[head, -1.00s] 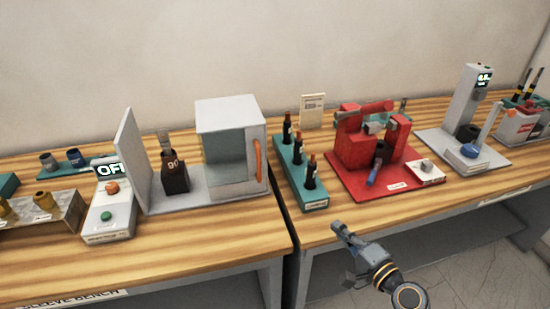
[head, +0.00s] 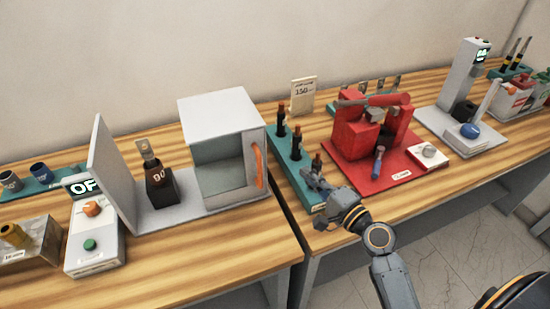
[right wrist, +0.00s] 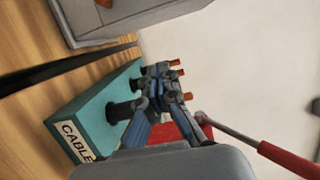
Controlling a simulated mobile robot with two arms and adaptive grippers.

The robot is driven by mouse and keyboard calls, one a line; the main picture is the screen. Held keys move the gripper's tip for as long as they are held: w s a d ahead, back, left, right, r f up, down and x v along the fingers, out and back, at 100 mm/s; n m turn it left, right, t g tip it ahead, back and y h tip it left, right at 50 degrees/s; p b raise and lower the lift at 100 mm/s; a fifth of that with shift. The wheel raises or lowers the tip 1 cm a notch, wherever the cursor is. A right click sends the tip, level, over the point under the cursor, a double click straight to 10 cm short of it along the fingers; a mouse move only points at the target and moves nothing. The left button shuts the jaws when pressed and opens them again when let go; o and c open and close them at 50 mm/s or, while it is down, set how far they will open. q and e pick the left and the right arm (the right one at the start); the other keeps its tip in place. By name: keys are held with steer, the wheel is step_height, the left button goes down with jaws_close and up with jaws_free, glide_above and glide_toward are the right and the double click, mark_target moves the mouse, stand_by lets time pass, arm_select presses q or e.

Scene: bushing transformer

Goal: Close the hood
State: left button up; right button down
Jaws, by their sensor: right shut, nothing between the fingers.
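The hood (head: 222,118) is a light grey box with a glassy front and an orange handle (head: 258,165) on its right side. It stands at the right end of a grey base (head: 190,210), apart from an upright grey panel (head: 113,175) at the left end. A dark block (head: 161,188) with a metal-topped piece stands uncovered between them. My right gripper (head: 308,178) is shut and empty, over the front of the teal rack, right of the handle and apart from it. In the right wrist view its fingers (right wrist: 162,82) hide part of the rack. My left gripper is not in view.
The teal rack (head: 285,172) with several dark, copper-tipped pieces stands close right of the hood. A red press (head: 365,130) on a red board is behind my right gripper. A control box (head: 92,235) stands left of the panel. A gap separates the two benches.

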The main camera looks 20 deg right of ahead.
arm_select(q)
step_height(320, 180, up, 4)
steer(key=p, duration=0.3)
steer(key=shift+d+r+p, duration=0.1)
steer(key=shift+p, duration=0.2)
arm_select(e)
steer(key=w+a, duration=0.6)
steer(key=shift+w, duration=0.4)
steer(key=shift+a+f, duration=0.1)
